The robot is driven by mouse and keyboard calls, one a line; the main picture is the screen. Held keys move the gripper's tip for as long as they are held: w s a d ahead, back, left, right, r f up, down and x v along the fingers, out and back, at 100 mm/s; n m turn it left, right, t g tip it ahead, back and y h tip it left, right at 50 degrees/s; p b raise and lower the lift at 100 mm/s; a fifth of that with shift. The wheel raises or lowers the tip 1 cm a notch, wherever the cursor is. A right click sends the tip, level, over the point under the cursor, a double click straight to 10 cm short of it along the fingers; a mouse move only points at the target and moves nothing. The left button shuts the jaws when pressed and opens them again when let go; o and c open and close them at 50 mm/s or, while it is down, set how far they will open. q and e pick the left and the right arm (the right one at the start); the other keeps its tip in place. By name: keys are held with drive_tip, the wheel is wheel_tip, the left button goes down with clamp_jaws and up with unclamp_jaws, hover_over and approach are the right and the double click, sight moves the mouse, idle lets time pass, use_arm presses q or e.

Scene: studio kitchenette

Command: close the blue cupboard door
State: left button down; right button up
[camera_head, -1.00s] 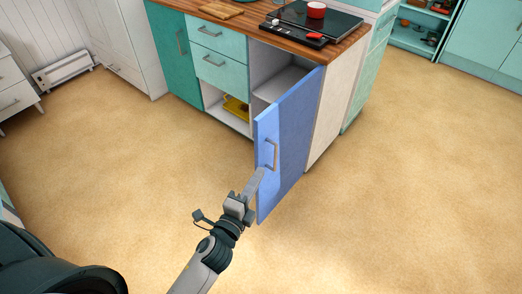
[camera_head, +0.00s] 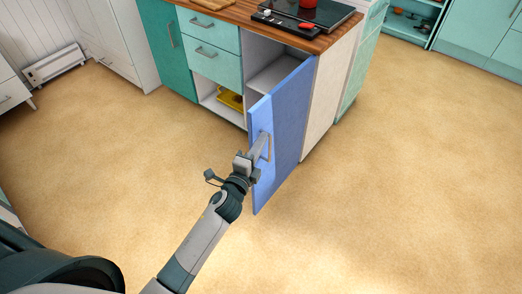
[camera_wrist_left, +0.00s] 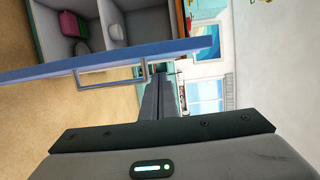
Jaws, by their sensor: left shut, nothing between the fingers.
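The blue cupboard door (camera_head: 288,125) stands wide open, swung out from the right-hand compartment of the counter unit. Its grey bar handle (camera_head: 269,146) is near the free edge; the handle also shows in the left wrist view (camera_wrist_left: 111,85), on the door (camera_wrist_left: 215,45). My left gripper (camera_head: 264,138) is shut and empty, with its fingertips close beside the handle on the door's outer side. In the left wrist view the shut fingers (camera_wrist_left: 160,88) point at the door just right of the handle. I cannot tell whether they touch the door. My right gripper is not in view.
The open compartment (camera_head: 277,70) has a shelf. A yellow item (camera_head: 231,100) lies in the open cubby beside it, under the turquoise drawers (camera_head: 212,50). A hob with a red pot stands on the wooden worktop (camera_head: 240,14). The floor around the door is clear.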

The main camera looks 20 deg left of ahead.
use_arm(q)
drive_tip(key=shift+w+a, duration=0.2)
drive_tip(key=shift+a, duration=0.35)
drive_tip(key=shift+w+a, duration=0.15)
drive_tip(key=shift+a, duration=0.4)
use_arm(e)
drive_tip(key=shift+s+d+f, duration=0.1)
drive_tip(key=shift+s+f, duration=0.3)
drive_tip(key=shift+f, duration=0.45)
use_arm(q)
drive_tip(key=shift+a, duration=0.2)
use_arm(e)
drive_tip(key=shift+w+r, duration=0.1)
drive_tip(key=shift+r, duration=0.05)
